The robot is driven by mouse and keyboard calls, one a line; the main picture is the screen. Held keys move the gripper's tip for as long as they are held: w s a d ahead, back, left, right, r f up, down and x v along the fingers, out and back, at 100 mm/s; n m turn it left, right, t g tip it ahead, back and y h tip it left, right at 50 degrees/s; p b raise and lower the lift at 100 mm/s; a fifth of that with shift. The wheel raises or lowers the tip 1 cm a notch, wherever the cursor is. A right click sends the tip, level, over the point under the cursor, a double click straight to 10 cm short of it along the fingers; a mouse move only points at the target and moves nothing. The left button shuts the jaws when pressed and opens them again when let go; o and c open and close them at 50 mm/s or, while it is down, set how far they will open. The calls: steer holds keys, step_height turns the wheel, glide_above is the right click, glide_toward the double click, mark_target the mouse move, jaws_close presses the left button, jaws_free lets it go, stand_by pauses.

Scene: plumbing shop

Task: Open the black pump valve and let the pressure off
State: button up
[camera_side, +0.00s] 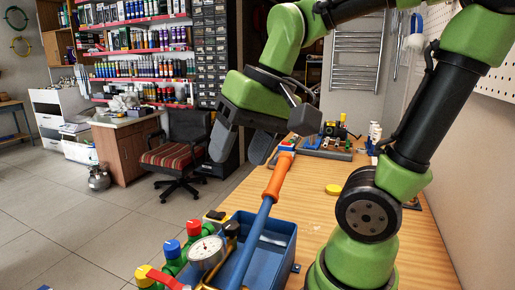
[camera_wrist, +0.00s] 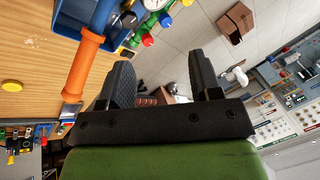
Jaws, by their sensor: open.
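A blue hand pump has a tank (camera_side: 277,236), an orange-gripped lever (camera_side: 280,176) and a white pressure gauge (camera_side: 206,252). A black knob (camera_side: 232,228) beside the gauge looks like the black valve. Its exact position is hard to tell. My gripper (camera_side: 243,147) is open and empty, above and behind the pump in the side view, apart from the knob. In the wrist view my gripper (camera_wrist: 160,77) has its fingers spread with nothing between them. The orange lever (camera_wrist: 86,62) is left of the fingers there, and the gauge (camera_wrist: 155,4) is at the top edge.
Yellow, red and blue knobs on green bodies, among them the blue knob (camera_side: 172,248), line up beside the gauge. The wooden bench (camera_side: 325,225) holds a yellow disc (camera_side: 333,189) and parts at the back. A striped chair (camera_side: 178,153) stands on the floor.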

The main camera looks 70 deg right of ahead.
steer(key=shift+s+a+r+n+t, duration=0.2)
steer(key=shift+s+a+n+t, duration=0.3)
steer(key=shift+s+n+t, duration=0.25)
steer(key=shift+s+a+r+n+t, duration=0.15)
steer(key=shift+s+a+n+t, duration=0.3)
steer(key=shift+s+n+t, duration=0.3)
steer(key=shift+s, duration=0.1)
stand_by(1.4)
